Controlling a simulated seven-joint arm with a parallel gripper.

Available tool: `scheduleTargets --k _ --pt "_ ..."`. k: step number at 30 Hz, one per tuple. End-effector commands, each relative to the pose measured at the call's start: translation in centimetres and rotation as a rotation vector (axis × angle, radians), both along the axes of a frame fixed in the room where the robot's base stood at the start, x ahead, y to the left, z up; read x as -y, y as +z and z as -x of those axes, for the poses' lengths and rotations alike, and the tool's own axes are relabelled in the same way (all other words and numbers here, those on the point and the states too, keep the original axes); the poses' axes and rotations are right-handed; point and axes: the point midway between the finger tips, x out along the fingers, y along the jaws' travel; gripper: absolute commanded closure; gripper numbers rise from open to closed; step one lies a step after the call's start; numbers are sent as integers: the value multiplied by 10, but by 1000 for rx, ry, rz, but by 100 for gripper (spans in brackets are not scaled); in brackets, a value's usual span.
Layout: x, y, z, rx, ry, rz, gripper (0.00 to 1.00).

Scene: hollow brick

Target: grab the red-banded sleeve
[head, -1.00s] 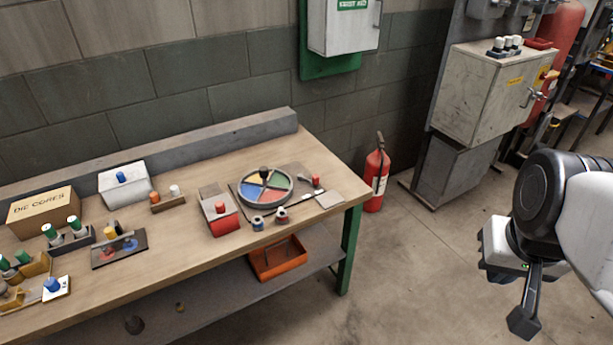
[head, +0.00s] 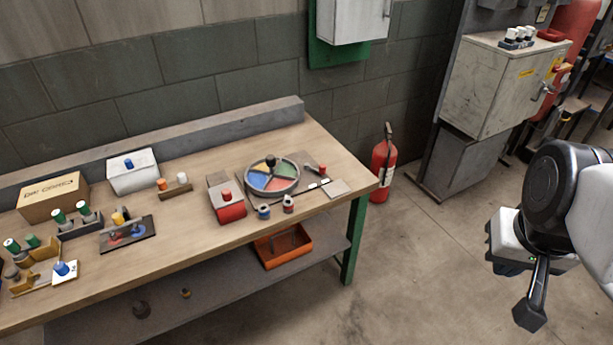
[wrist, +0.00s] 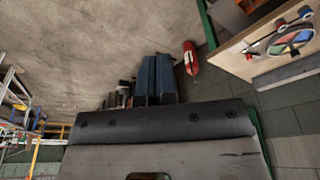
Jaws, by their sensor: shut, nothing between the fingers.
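The red-banded sleeve (head: 288,203) is a small pale cylinder with a dark top and a red band. It stands on the workbench (head: 215,247) near the front edge, in front of the round coloured tray (head: 272,193). A similar sleeve with a blue band (head: 264,211) stands just left of it. My gripper (wrist: 155,80) shows in the wrist view as two dark blue fingers side by side, shut and empty. In the head view my arm's end is at the far right, over the floor and well away from the bench; its fingertips are hard to make out.
A red-fronted box (head: 229,212) stands left of the sleeves. A fire extinguisher (head: 383,163) and a grey cabinet (head: 490,85) stand right of the bench. Open floor lies between bench and arm.

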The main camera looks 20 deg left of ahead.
Motion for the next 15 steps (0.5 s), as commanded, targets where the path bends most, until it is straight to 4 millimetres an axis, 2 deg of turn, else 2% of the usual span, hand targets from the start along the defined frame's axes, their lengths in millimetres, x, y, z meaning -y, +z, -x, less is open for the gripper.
scheduleTargets --k 6,15 --pt "0 0 0 0 0 0 100" --pt "0 0 0 0 0 0 57"
